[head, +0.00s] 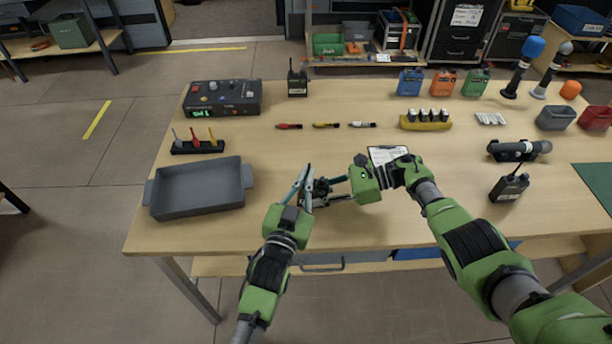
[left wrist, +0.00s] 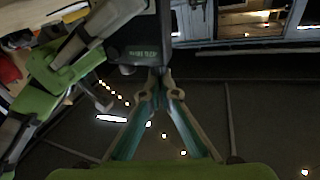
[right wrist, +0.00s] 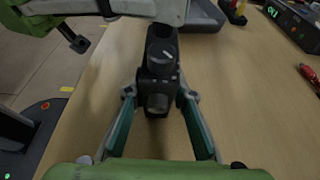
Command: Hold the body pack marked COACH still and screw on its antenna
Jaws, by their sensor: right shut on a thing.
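A black body pack (head: 321,187) is held in my right gripper (head: 326,190), near the table's front. In the right wrist view the pack (right wrist: 160,75) sits between the two fingers, with round knobs facing the camera. My left gripper (head: 306,174) is just left of the pack. Its fingertips (left wrist: 164,76) come together by the pack's edge, and I see nothing between them. I cannot make out a loose antenna.
A grey tray (head: 200,188) lies to the left, with a rack of coloured tools (head: 197,146) behind it. A clipboard (head: 385,154) lies behind my right gripper. Another pack with an antenna (head: 509,187) stands at the right. Markers (head: 326,125) lie mid-table.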

